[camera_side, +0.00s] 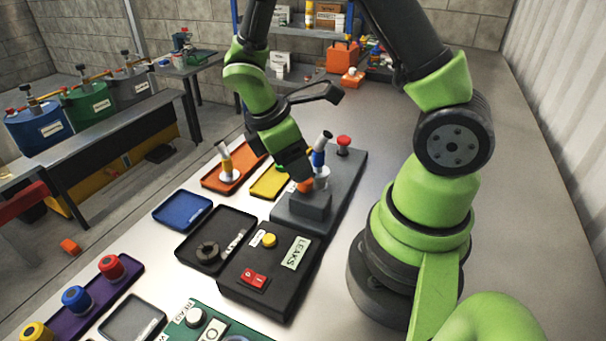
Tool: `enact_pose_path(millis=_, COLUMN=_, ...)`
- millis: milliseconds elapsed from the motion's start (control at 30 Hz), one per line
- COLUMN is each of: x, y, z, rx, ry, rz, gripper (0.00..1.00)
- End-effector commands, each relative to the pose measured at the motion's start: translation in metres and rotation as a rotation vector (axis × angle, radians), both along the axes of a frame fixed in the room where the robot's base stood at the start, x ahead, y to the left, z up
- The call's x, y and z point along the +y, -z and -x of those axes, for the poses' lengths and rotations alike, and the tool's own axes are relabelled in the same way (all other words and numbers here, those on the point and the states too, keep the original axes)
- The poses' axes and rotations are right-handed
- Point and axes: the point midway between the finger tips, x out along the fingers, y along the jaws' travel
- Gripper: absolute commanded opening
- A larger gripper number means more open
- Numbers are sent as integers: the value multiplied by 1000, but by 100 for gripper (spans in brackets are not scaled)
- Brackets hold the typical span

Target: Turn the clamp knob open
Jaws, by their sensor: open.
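A grey fixture (302,207) stands on the bench in front of my arm. A blue-banded part (319,159) with a pale base and grey top stands tilted on it. A red knob (344,141) is at the fixture's far end, apart from my gripper. A small orange piece (305,187) shows directly under my gripper (301,180). I cannot tell which of these is the clamp knob. My gripper is open and points down beside the blue-banded part. Its fingertips are partly hidden, and I cannot tell whether they touch the orange piece.
An orange tray (247,173) holds a yellow-banded part (226,161). Nearby are a yellow tray (268,184), a blue tray (182,219) and a black tray (193,252) holding a dark ring. A dark "LEAKS" box (240,281) is in front of the fixture. The bench right of the fixture is clear.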

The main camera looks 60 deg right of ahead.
Motion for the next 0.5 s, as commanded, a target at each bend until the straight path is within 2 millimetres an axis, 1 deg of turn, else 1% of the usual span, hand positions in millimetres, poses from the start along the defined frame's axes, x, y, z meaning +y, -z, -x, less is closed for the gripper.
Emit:
enact_pose_path(millis=33, x=-3, y=9, z=4, rx=8, ry=1, rz=1, gripper=56)
enact_pose_path(millis=200, x=-10, y=31, z=10, rx=4, ry=1, rz=2, gripper=56)
enact_pose_path(millis=333, x=-12, y=39, z=12, rx=0, ry=1, rz=0, gripper=56)
enact_pose_path(millis=500, x=-12, y=41, z=12, rx=-1, ry=2, rz=-2, gripper=56)
